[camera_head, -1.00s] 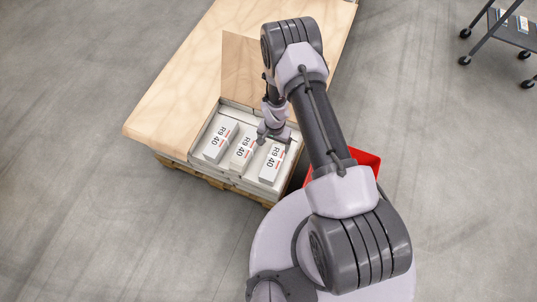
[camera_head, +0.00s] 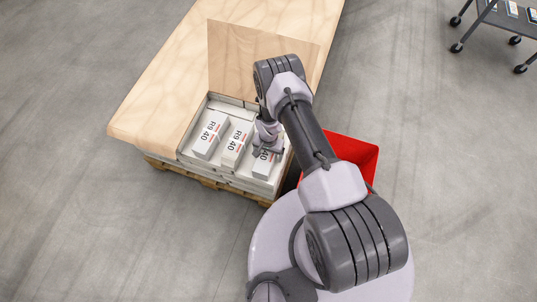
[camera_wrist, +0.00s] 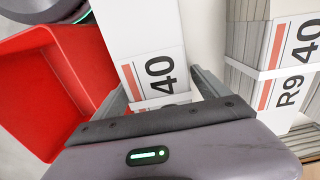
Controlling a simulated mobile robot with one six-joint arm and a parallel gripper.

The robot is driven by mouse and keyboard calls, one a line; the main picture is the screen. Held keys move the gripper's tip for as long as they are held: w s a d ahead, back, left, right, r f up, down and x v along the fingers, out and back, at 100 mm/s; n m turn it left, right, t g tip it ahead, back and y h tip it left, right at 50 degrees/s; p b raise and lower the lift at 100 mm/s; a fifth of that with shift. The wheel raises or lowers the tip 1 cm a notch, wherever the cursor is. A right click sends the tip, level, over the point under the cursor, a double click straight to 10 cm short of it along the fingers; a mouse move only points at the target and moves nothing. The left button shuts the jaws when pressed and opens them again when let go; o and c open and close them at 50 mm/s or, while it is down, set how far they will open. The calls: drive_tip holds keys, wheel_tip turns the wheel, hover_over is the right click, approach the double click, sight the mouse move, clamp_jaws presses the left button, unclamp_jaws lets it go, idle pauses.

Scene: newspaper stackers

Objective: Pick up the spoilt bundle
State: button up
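Three white bundles with a red stripe and "R9 40" print lie side by side in a low-walled crate (camera_head: 190,158): the left bundle (camera_head: 211,136), the middle bundle (camera_head: 236,146) and the right bundle (camera_head: 264,166). I cannot tell from the print which one is spoilt. My gripper (camera_head: 266,150) is low over the right bundle and hides part of it. In the wrist view, my gripper (camera_wrist: 160,98) has its fingers apart, one on each side of the right bundle (camera_wrist: 145,35), and they look open around it. The middle bundle (camera_wrist: 285,60) stands to the right there.
A red bin (camera_head: 352,152) is right of the crate; it also shows in the wrist view (camera_wrist: 55,85). A wooden board (camera_head: 235,60) stands upright behind the crate on a long wooden table (camera_head: 165,90). A grey cart (camera_head: 505,22) is far right. The floor at left is clear.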

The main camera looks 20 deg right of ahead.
clamp_jaws()
